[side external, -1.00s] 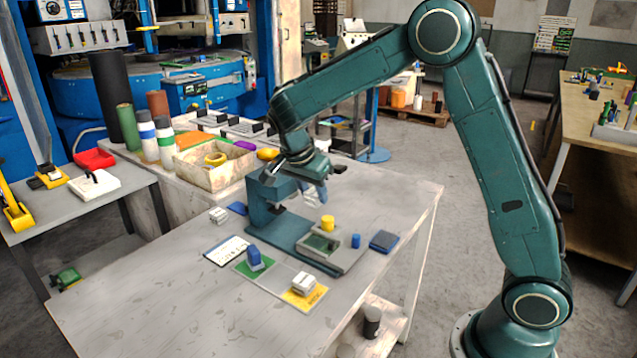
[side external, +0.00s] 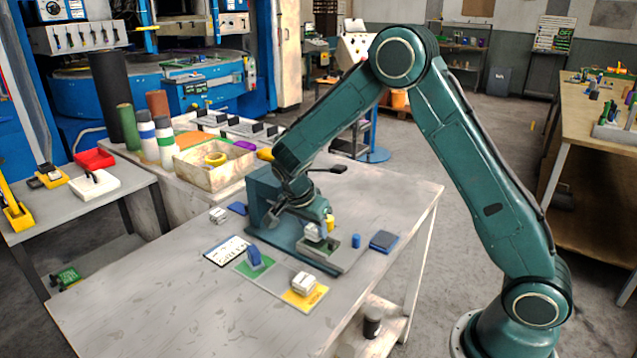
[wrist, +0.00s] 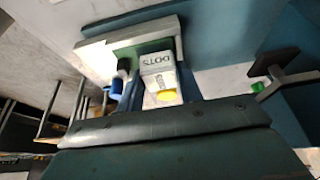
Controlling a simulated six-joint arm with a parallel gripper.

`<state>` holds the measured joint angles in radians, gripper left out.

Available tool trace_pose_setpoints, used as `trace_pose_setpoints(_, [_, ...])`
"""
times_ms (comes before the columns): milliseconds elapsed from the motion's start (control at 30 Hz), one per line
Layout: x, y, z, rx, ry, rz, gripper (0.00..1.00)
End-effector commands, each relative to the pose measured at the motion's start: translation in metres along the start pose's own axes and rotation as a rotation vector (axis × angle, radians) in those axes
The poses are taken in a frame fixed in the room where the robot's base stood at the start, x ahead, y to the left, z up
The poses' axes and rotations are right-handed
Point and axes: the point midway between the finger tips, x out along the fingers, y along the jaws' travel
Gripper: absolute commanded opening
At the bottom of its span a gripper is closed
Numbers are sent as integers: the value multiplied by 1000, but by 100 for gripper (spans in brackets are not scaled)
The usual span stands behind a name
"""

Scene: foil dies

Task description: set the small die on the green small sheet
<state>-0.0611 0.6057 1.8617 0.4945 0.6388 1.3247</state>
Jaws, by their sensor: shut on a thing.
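My gripper (side external: 318,233) is low over the bed of the teal press. In the wrist view its two bluish fingers are closed on the sides of a small pale die (wrist: 158,72) lettered "DOTS". The die is over or on the green part of the bed; I cannot tell whether it touches. The green small sheet (side external: 241,267) lies flat on the table, left of the press bed. A blue block (side external: 254,257) stands on it. To its right is a yellow sheet (side external: 317,297) with a white block (side external: 303,284) on it.
The press column (side external: 262,195) stands beside my gripper. A yellow knob (side external: 330,221) and a blue cylinder (side external: 356,241) are close by. A dark blue pad (side external: 384,241) lies at the right, a white card (side external: 227,251) at the left. The front left of the table is bare.

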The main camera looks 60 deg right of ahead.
Motion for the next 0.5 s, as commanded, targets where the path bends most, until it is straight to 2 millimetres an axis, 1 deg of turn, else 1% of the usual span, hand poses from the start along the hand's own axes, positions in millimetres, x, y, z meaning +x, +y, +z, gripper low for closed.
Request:
trace_pose_setpoints(33, [5, 0, 2, 0, 1, 1, 11])
trace_pose_setpoints(133, [11, 0, 4, 0, 0, 1, 11])
trace_pose_setpoints(500, [13, 0, 5, 0, 0, 0, 11])
